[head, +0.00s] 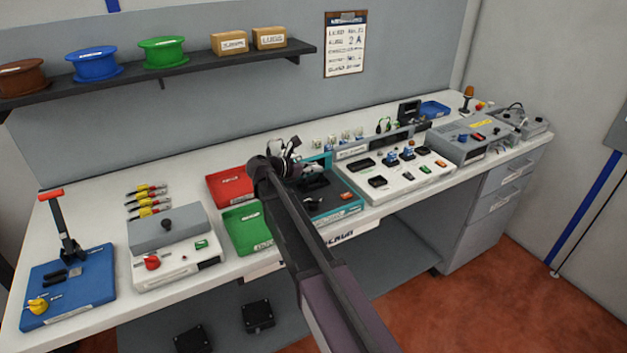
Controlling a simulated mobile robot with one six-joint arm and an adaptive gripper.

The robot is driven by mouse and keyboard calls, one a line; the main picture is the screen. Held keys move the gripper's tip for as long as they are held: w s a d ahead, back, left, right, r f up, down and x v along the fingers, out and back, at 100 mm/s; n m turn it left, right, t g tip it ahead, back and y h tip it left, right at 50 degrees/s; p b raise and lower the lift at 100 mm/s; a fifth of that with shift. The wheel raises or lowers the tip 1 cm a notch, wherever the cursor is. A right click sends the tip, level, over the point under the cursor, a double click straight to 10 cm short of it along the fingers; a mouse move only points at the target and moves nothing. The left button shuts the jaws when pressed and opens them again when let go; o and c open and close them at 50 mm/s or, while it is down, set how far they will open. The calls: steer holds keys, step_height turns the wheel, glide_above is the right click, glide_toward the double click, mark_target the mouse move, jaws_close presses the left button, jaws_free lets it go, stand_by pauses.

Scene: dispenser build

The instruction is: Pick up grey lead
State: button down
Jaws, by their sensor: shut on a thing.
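My gripper (296,165) is over the teal tray (335,212) in the middle of the bench, partly hidden by my own wrist and arm. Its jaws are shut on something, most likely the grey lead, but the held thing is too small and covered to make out. Dark shapes lie in the tray below the gripper. No grey lead can be clearly picked out elsewhere.
Red (231,185) and green (246,229) trays lie left of the gripper. A white panel (393,178) with switches stands right. A grey box (168,233), yellow-handled tools (148,200) and a blue-based press (68,285) occupy the left. A shelf (200,67) runs above.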

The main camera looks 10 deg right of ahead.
steer(key=shift+r, duration=0.15)
step_height(320, 180, up, 3)
steer(key=p, duration=0.3)
steer(key=shift+r+p, duration=0.2)
steer(key=shift+p, duration=0.15)
steer(key=s+d+r+p, duration=0.1)
steer(key=s, duration=1.5)
steer(key=shift+d+r, duration=0.15)
